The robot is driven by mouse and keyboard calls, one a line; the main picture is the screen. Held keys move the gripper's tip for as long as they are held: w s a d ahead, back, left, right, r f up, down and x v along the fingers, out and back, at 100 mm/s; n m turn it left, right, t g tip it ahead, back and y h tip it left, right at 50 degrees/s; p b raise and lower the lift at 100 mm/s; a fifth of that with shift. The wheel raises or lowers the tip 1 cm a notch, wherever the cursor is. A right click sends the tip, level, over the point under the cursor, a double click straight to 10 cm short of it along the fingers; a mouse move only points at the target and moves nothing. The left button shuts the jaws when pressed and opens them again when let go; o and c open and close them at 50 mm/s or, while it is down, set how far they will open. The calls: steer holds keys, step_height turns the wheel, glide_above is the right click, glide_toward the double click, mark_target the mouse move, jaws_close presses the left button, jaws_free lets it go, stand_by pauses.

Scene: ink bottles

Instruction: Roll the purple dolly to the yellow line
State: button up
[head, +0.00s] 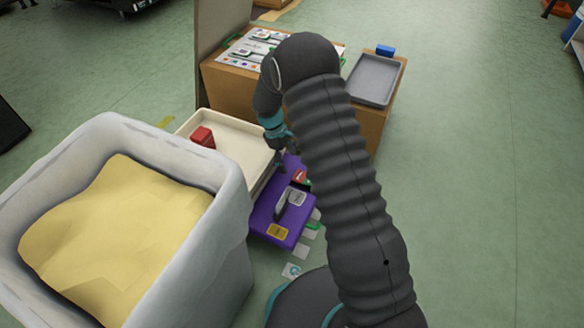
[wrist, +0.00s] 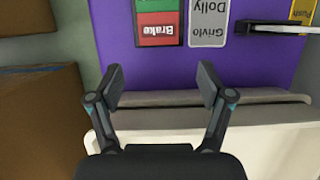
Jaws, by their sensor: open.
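The purple dolly (head: 268,222) sits on the floor between the grey bin and my arm. In the wrist view the purple dolly (wrist: 115,60) fills the upper part, with an upside-down "Grivlo Dolly" label (wrist: 207,22) and a green and red brake panel (wrist: 158,25). A handle (wrist: 275,28) shows at upper right. My gripper (head: 281,158) is over the dolly's far end; in the wrist view my gripper (wrist: 162,86) is open with nothing between its fingers. A yellow strip on the floor (head: 166,122) shows behind the cream tray; I cannot tell whether it is the yellow line.
A cream tray (head: 238,148) holding a red block (head: 202,137) adjoins the dolly's far left side. A grey bin (head: 228,225) with yellow contents stands at left. A brown cabinet (head: 232,90) and a grey tray (head: 372,80) are beyond. The floor at right is clear.

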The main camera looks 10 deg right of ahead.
steer(key=shift+d+r, duration=0.15)
steer(key=shift+r, duration=0.4)
steer(key=shift+d+r, duration=0.15)
steer(key=shift+r, duration=0.4)
